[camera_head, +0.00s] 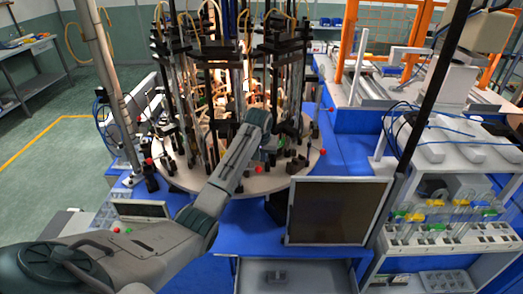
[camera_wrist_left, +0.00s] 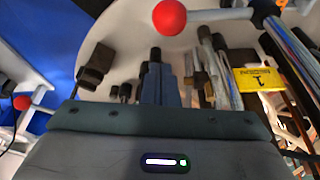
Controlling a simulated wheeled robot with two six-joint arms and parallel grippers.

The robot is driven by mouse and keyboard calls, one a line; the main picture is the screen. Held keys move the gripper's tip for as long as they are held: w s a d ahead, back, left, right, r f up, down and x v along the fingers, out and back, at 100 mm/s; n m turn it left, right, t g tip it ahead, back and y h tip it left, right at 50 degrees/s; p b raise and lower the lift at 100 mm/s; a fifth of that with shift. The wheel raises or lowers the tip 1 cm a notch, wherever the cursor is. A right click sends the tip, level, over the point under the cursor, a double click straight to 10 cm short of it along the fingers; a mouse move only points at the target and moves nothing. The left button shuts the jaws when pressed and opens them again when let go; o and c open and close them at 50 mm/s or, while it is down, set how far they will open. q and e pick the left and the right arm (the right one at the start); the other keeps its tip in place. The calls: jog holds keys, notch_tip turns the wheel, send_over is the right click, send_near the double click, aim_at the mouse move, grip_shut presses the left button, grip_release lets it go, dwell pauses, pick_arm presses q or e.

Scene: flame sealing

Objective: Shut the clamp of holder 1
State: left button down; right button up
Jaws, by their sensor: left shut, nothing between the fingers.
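In the left wrist view a yellow plate marked 1 (camera_wrist_left: 262,80) is at the right, among the rods and black parts of holder 1. A clamp lever with a red ball (camera_wrist_left: 169,17) crosses the top of that view. My left gripper (camera_wrist_left: 153,75) is shut and empty, its fingers pointing in below the red ball and apart from it in the picture. In the head view my left arm (camera_head: 238,155) reaches over the round table to the holders; its fingertips are hard to make out there. My right gripper is not in view.
The round table (camera_head: 180,179) carries several tall holders with black clamps. Another red-ball lever (camera_wrist_left: 22,103) is at the left of the wrist view. A dark monitor (camera_head: 328,211) stands in front of the table, and a rack with bottles (camera_head: 440,215) is at the right.

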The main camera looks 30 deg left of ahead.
pick_arm(q)
jog(key=s, duration=0.1)
jog(key=s+d, duration=0.1)
jog(key=s+p, duration=0.1)
jog(key=shift+s+d+r, duration=0.15)
jog(key=shift+s+r, duration=0.15)
jog(key=shift+s, duration=0.05)
jog(key=shift+w, duration=0.1)
